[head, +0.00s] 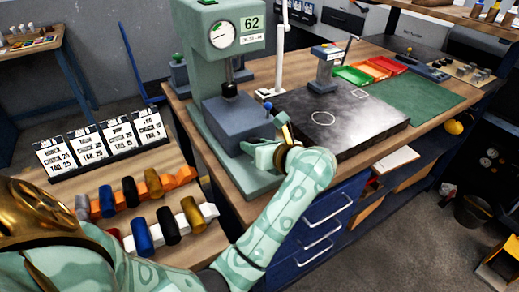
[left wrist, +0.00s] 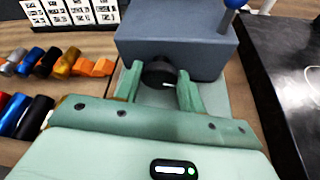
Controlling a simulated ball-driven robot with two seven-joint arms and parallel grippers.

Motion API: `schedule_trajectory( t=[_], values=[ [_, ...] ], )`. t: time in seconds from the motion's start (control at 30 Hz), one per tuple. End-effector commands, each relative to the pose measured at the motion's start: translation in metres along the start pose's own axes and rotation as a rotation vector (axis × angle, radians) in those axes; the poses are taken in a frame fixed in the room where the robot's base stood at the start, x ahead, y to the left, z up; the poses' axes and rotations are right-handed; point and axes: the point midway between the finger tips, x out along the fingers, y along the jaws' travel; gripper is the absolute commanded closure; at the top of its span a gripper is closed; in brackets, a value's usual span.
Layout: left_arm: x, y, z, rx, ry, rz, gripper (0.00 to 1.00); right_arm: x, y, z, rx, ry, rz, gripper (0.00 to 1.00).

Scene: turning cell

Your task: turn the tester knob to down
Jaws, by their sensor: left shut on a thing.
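The tester (head: 207,70) is a green column machine with a round dial gauge and a sign reading 62. A blue-grey block (head: 230,120) sits at its base. The black round tester knob (left wrist: 158,72) is on the block's near face. My left gripper (head: 262,152) is at that face. In the left wrist view its two green fingers (left wrist: 159,88) stand on either side of the knob, shut on it. A small pale mark shows on the knob's lower right; its exact setting is hard to tell. In the head view the gripper hides the knob. My right gripper is out of view.
A blue ball-topped lever (head: 268,106) rises beside the block. A dark plate (head: 345,120) lies on the bench to the right. Left, a table holds coloured cylinders (head: 140,235) in racks and label cards (head: 100,145).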

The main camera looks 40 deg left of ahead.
Motion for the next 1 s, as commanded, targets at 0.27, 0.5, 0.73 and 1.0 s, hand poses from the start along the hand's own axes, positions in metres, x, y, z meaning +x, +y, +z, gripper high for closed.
schedule_trajectory(
  t=[0.27,0.5,0.73,1.0],
  values=[
    [0.0003,0.0002,-0.0014,-0.088,0.002,-0.038,0.83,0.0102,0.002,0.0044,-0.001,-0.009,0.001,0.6],
    [-0.0002,0.0007,-0.0003,-0.107,0.001,-0.045,0.83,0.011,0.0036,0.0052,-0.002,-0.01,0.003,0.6],
    [-0.0003,0.0007,-0.0001,-0.106,0.001,-0.045,0.83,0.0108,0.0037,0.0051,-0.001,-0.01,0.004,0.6],
    [-0.0002,0.0008,0.0,-0.105,0.001,-0.045,0.4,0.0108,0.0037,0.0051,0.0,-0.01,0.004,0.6]
  ],
)
